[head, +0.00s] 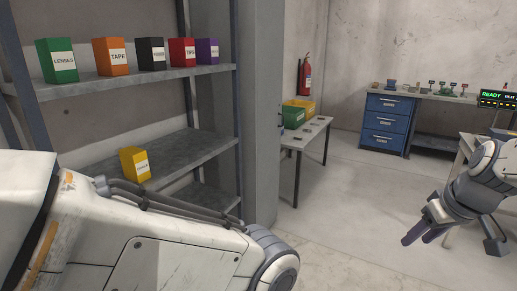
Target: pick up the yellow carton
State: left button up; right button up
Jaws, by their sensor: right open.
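The yellow carton (134,165) stands upright on the middle shelf of the grey rack at the left, near the shelf's left part. It has a white label on its right-hand face. My left arm passes in front of the lower left of the view, just below the carton; its gripper is not in view. My right gripper (424,235) is at the right, fingers pointing down and left, open and empty. It is far from the carton, over the floor area.
The upper shelf (140,84) holds green (57,60), orange (110,56), black (151,53), red (182,52) and purple (207,51) cartons. A grey pillar (265,110) stands right of the rack. A table (310,131) with bins and a blue drawer bench (387,122) are behind. The middle floor is clear.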

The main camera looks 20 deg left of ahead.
aim_at(134, 160)
jog(key=u, duration=0.45)
jog(key=i, duration=0.6)
jog(key=u, duration=1.3)
jog(key=i, duration=0.8)
jog(key=u, duration=0.1)
